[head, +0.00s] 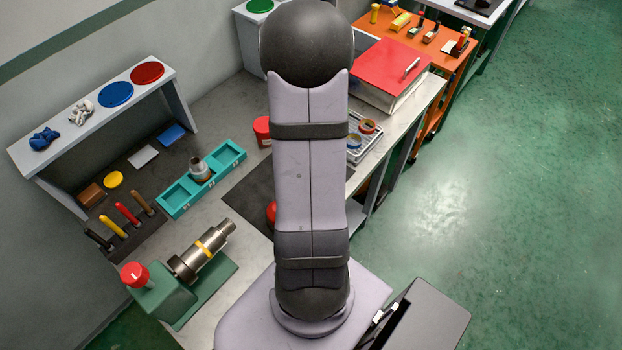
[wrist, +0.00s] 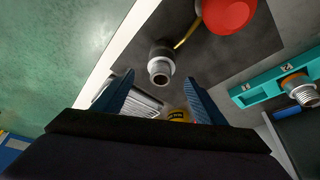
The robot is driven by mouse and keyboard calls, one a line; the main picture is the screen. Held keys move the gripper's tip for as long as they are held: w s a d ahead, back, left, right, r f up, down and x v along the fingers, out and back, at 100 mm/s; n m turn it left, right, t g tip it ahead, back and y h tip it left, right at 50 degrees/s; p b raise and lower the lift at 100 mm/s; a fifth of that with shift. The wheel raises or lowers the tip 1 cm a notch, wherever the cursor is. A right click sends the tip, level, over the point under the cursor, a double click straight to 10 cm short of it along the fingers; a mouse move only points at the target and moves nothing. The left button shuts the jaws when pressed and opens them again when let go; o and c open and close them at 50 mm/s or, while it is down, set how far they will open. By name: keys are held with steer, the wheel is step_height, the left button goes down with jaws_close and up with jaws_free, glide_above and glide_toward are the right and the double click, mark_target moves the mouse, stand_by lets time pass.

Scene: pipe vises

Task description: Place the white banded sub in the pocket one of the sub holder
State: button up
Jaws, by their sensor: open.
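In the wrist view, a sub with a pale band and a threaded grey end (wrist: 160,66) stands on the dark mat; I take it for the white banded sub. My gripper (wrist: 160,95) is open and empty, its two blue fingers apart, with the sub ahead of the fingertips and not between them. The teal sub holder (wrist: 252,92) is at the right, with pocket markings on its rim. Another sub with an orange band (wrist: 300,88) sits in one pocket. The holder also shows in the head view (head: 175,203). There my arm hides the gripper and the white banded sub.
A red round object (wrist: 230,12) with a yellow strip lies close to the standing sub. A yellow object (wrist: 178,114) shows between the fingers. In the head view, a green vise (head: 165,292) holds a yellow-banded pipe (head: 217,238). A red can (head: 262,130) stands beside the holder.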

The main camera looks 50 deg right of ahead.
steer(key=shift+b+x, duration=0.5)
steer(key=shift+x, duration=0.65)
steer(key=shift+a+x, duration=0.1)
steer(key=shift+x, duration=0.7)
steer(key=shift+a+x, duration=0.15)
steer(key=shift+x, duration=1.7)
steer(key=shift+r, duration=0.1)
steer(key=shift+c, duration=0.6)
steer(key=c, duration=1.3)
steer(key=shift+c, duration=0.2)
steer(key=shift+r, duration=0.1)
steer(key=shift+w+d+r, duration=0.1)
steer(key=shift+r, duration=0.4)
step_height(320, 180, up, 9)
steer(key=p, duration=0.5)
